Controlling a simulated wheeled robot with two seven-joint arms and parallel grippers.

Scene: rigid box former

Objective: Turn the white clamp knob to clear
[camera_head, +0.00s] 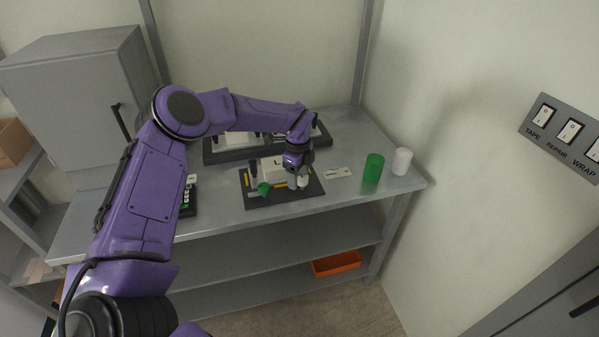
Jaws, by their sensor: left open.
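The box former is a dark base plate (256,201) on the grey table, with a white block (271,166) on it. A green knob (263,188) stands at its front left. A white knob (302,182) shows at its right side, just below my left gripper (297,172). My left gripper points down over the right part of the base, with its fingers at or around the white knob. The fingers are small here, and I cannot tell whether they touch it. My purple left arm reaches in from the left. My right gripper is not in view.
A green cylinder (373,168) and a white cylinder (401,161) stand at the table's right end. A pale flat plate (338,173) lies beside the base. A second dark fixture (228,154) is behind. An orange bin (336,263) sits on the lower shelf. A switch panel (567,136) is on the right wall.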

